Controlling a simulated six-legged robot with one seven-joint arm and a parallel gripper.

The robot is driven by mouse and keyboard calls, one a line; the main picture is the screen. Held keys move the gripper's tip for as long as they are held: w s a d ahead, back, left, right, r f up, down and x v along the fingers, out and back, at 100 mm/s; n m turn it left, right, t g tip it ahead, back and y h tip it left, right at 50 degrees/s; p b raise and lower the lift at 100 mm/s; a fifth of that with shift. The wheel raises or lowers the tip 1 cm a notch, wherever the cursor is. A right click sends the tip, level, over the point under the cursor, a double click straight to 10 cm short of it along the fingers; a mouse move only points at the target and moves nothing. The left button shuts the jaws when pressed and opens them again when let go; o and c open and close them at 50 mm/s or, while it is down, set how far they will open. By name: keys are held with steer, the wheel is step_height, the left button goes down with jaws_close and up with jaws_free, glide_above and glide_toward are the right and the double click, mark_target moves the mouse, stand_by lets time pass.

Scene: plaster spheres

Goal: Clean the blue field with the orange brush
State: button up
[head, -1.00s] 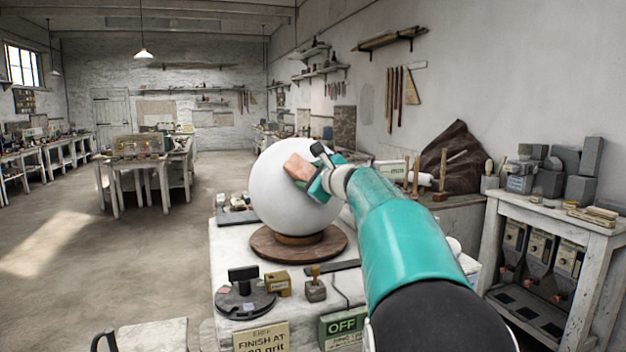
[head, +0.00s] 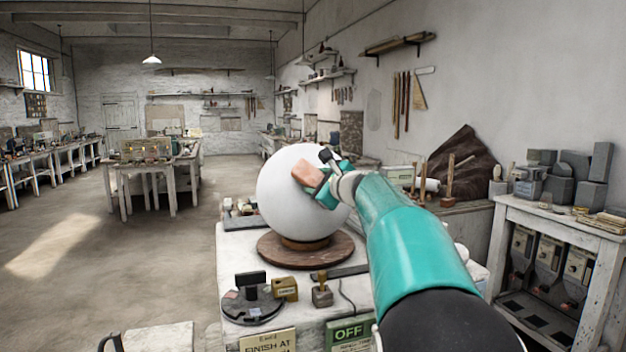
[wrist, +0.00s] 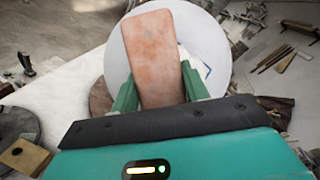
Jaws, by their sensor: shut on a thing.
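A large white plaster sphere (head: 285,205) sits on a round brown wooden base (head: 285,255) on the bench. My gripper (head: 318,186) is at the sphere's upper right side in the head view. It is shut on a flat salmon-orange block, the orange brush (head: 306,174). In the wrist view, the brush (wrist: 152,60) stands between my green fingers (wrist: 158,98), in front of the sphere (wrist: 117,62). Whether it touches the sphere is unclear. A thin blue line, the visible edge of the blue field (wrist: 207,72), shows right of the brush. The rest is hidden.
The white bench (head: 235,250) holds a black-handled round tool (head: 252,305), a small tan box (head: 285,289) and a stamp-like block (head: 322,296) in front of the base. A brown draped heap (head: 465,165) stands behind right. Open floor lies left.

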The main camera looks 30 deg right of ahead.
steer(key=shift+s+d+f, duration=0.55)
steer(key=shift+d+f, duration=0.1)
steer(key=shift+d, duration=0.05)
steer(key=shift+w+a+r, duration=0.55)
steer(key=shift+a+r, duration=0.15)
steer(key=shift+a, duration=0.05)
steer(key=shift+w+a+r, duration=0.55)
steer(key=shift+a+r, duration=0.1)
steer(key=shift+a, duration=0.05)
steer(key=shift+s+d+f, duration=0.2)
steer(key=shift+s+d, duration=0.05)
steer(key=shift+s, duration=0.35)
steer(key=shift+s+d+f, duration=0.2)
steer(key=shift+s+d, duration=0.05)
steer(key=shift+s, duration=0.3)
steer(key=shift+w+d+f, duration=0.25)
steer(key=shift+w+f, duration=0.05)
steer(key=shift+w, duration=0.35)
